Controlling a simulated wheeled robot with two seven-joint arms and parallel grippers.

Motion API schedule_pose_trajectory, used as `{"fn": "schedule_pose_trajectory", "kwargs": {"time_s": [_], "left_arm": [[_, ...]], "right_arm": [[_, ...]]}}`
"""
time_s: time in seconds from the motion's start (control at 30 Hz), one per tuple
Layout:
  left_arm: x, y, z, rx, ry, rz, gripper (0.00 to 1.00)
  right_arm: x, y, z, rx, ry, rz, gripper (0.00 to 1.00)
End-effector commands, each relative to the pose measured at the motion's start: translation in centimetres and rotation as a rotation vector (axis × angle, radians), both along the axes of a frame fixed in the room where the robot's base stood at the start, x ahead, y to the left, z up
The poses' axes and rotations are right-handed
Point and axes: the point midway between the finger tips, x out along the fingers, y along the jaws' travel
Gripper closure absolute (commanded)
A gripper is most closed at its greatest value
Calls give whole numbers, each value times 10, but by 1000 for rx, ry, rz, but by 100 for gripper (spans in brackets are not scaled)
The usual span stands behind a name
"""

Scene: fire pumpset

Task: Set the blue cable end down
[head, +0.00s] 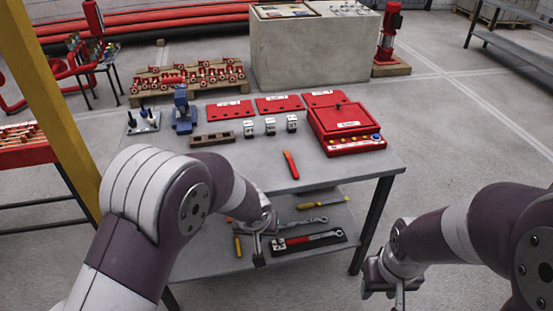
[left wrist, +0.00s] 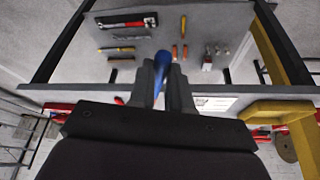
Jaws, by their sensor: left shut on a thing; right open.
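The blue cable end (left wrist: 161,68) shows between the fingers of my left gripper (left wrist: 162,80) in the left wrist view. The gripper is shut on it. In the head view my left gripper (head: 259,248) is at the front edge of the table, above the lower shelf; I cannot make out the blue cable end there. My right gripper (head: 388,288) is open and empty, low to the right of the table, partly cut off by the frame's bottom edge.
The grey table (head: 240,165) holds a red box (head: 345,125), red plates (head: 230,110), small white-faced blocks (head: 270,126), a brown holed block (head: 212,138), a blue vice-like tool (head: 184,110) and a red-handled tool (head: 291,164). The lower shelf (head: 215,262) carries a wrench (head: 303,222).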

Motion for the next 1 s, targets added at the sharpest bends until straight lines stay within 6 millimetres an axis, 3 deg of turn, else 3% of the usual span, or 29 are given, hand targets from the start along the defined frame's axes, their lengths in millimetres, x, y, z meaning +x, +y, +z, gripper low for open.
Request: {"fn": "schedule_pose_trajectory", "kwargs": {"time_s": [0.03, 0.2, 0.27, 0.57, 0.77, 1.0], "left_arm": [[0, 0, 21, -1, -1, 0, 100], [0, 0, 53, 0, 0, 0, 100], [0, 0, 39, 4, 1, -1, 100], [0, 0, 38, 2, 1, -1, 100], [-37, -1, 41, 0, 0, -206, 100], [-100, -5, 44, -3, -1, -575, 100]], "right_arm": [[0, 0, 21, 0, 0, 0, 56], [0, 0, 53, 0, 0, 0, 56], [0, 0, 39, 0, -1, 0, 56], [0, 0, 38, 0, 1, 0, 56], [0, 0, 38, 0, 0, 0, 56], [0, 0, 39, 0, 0, 0, 56]]}}
